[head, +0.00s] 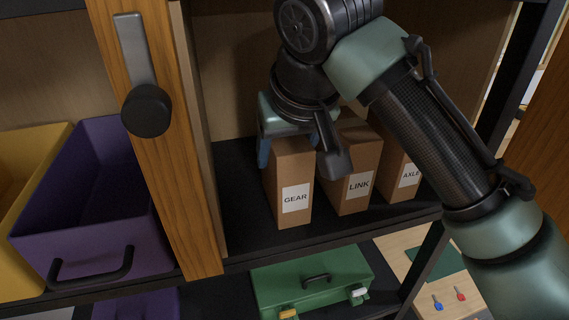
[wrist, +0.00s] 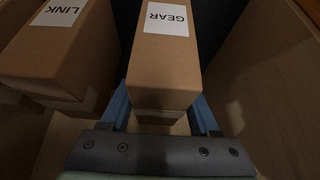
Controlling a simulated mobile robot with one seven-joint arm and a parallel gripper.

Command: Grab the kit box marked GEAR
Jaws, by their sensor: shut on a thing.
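The kit box marked GEAR (head: 290,170) is a tall brown carton with a white label, upright on the dark cabinet shelf. It is the leftmost of the row of boxes. My gripper (head: 287,146) is shut on its upper part from above, one blue finger showing at the box's left side. In the wrist view the GEAR box (wrist: 165,65) sits between the two blue fingers of my gripper (wrist: 160,112). The head view shows the box's base at the shelf; I cannot tell whether it is lifted slightly.
The LINK box (head: 350,185) stands close to the right, then the AXLE box (head: 401,170). A green case (head: 310,280) lies below.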

